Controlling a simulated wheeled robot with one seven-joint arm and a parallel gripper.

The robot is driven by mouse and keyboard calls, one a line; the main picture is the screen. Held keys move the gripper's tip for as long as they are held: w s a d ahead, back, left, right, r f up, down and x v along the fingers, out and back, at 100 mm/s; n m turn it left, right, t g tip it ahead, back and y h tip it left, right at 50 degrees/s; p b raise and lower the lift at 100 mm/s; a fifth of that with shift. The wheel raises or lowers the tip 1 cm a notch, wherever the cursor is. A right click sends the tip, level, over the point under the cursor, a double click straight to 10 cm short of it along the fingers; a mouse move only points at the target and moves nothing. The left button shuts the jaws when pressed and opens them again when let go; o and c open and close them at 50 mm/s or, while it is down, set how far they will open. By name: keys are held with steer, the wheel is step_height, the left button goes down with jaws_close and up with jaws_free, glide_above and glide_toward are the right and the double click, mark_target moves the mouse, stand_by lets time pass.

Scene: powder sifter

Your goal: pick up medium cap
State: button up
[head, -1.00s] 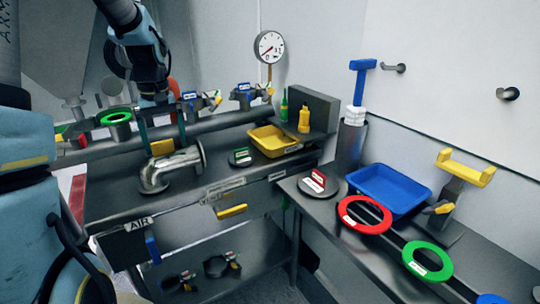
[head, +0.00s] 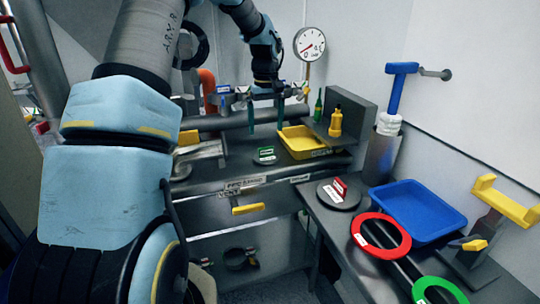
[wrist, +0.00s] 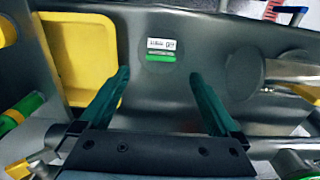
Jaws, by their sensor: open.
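A dark round cap with a green handle and a white label (head: 264,156) lies on the left metal bench, left of the yellow tray. In the wrist view the cap (wrist: 160,50) lies beyond and between my fingertips, its green handle lengthwise across the gap. My gripper (head: 266,112) hangs above the bench with teal fingers apart and empty; the wrist view also shows the open fingers (wrist: 160,77). Another dark cap with a red handle (head: 339,192) lies on the right bench. The label text is too small to read, so size is not confirmed.
A yellow tray (head: 301,142) stands close right of the green-handled cap, with a yellow bottle (head: 335,122) behind it. A pipe and valves run behind. The right bench holds a blue tray (head: 418,208), a red ring (head: 381,236) and a green ring (head: 440,291).

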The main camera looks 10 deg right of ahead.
mark_target(266, 148)
step_height(266, 148, down, 3)
steer(key=shift+r, duration=0.15)
steer(key=shift+s+f+p, duration=0.15)
steer(key=shift+f+p, duration=0.6)
steer(key=shift+f, duration=0.6)
steer(key=shift+s+f+p, duration=0.15)
steer(key=shift+f+p, duration=0.6)
steer(key=shift+f, duration=0.55)
jaws_close()
